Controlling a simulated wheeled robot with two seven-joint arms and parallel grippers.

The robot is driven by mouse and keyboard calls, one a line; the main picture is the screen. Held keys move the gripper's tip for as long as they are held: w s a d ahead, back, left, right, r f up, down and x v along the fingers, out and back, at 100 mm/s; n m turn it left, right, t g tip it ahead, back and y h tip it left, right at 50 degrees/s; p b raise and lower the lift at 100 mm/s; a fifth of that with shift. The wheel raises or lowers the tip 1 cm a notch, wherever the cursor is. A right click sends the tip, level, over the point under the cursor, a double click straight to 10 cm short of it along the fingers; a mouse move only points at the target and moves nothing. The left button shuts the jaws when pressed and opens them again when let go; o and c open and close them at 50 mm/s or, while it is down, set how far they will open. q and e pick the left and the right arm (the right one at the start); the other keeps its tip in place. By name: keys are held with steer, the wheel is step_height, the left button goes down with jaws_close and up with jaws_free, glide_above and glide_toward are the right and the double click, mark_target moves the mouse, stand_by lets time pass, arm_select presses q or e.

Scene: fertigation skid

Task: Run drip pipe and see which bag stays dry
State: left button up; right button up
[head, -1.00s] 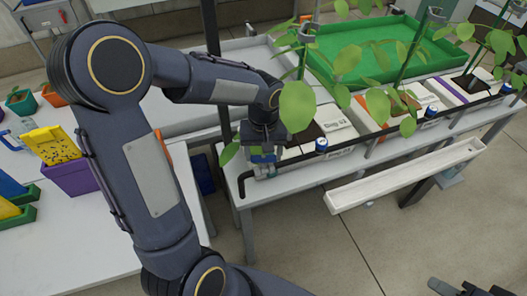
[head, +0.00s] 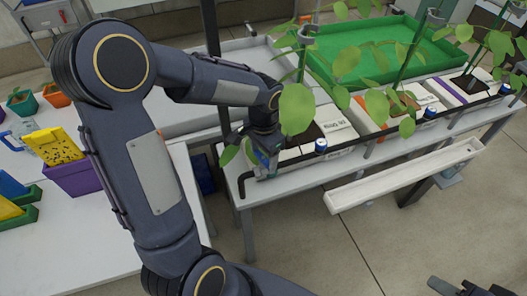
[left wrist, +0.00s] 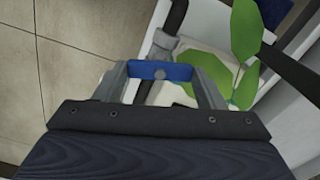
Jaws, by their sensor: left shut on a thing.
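My left gripper (head: 266,168) is at the near left end of the bench, by the black drip pipe (head: 355,144). In the left wrist view it is shut on a blue handle (left wrist: 160,71), which spans between its two fingers. The pipe runs along the front of several white grow bags (head: 340,133) with leafy plants. Blue-topped parts, such as this one (head: 321,146), sit along the pipe. Leaves hide part of the nearest bag. A dark part of my right gripper (head: 470,288) shows at the bottom right edge; its fingers are unclear.
A white gutter (head: 405,176) hangs in front of the bench (head: 290,190). A green tray (head: 375,50) lies behind the plants. A white table at left holds a purple pot (head: 75,177) and yellow cards. Open floor lies in front.

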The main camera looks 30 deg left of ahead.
mark_target(263, 158)
arm_select(q)
steer(key=shift+m, duration=1.6)
steer(key=o, duration=1)
steer(key=shift+r, duration=0.15)
steer(key=shift+m, duration=0.3)
step_height(263, 158, up, 8)
steer(key=shift+f+p, duration=0.25)
steer(key=shift+p, duration=0.05)
